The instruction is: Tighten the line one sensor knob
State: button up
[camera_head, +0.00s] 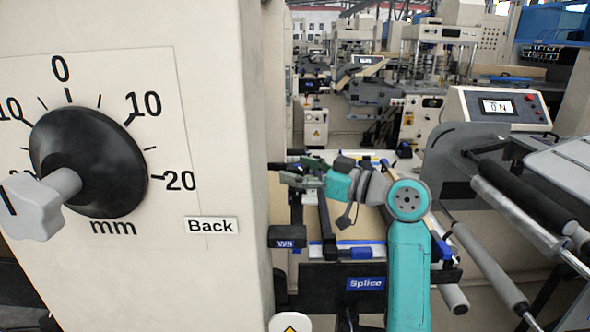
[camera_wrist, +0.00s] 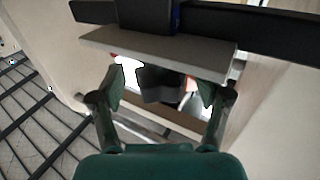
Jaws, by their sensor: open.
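My gripper (camera_head: 296,170) is open, at the left end of the teal arm, above the splice table and close to the cream machine wall. In the wrist view its two green fingers (camera_wrist: 163,92) stand apart. A dark block-like part (camera_wrist: 160,84) shows between and beyond them, under a grey plate (camera_wrist: 150,48); I cannot tell whether this is the line one sensor knob. No finger visibly touches it. A grey lobed knob (camera_head: 42,200) stands on a large black dial (camera_head: 92,150) on the near panel, well away from my gripper.
The cream panel (camera_head: 225,120) fills the left and stands close to my gripper. A black block marked WS (camera_head: 288,237) and a Splice label (camera_head: 366,284) are at the table's front. Rollers (camera_head: 515,215) and a control box (camera_head: 497,107) stand at right.

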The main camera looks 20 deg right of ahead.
jog(key=shift+w+a, duration=0.3)
jog(key=shift+w, duration=0.05)
jog(key=c, duration=1.2)
jog(key=m+t+h, duration=0.2)
jog(key=shift+a+h, duration=0.1)
jog(key=shift+h, duration=0.3)
jog(key=shift+m+t+h, duration=0.8)
jog(key=shift+m+h, duration=0.5)
jog(key=shift+h, duration=0.4)
jog(key=shift+d, duration=0.2)
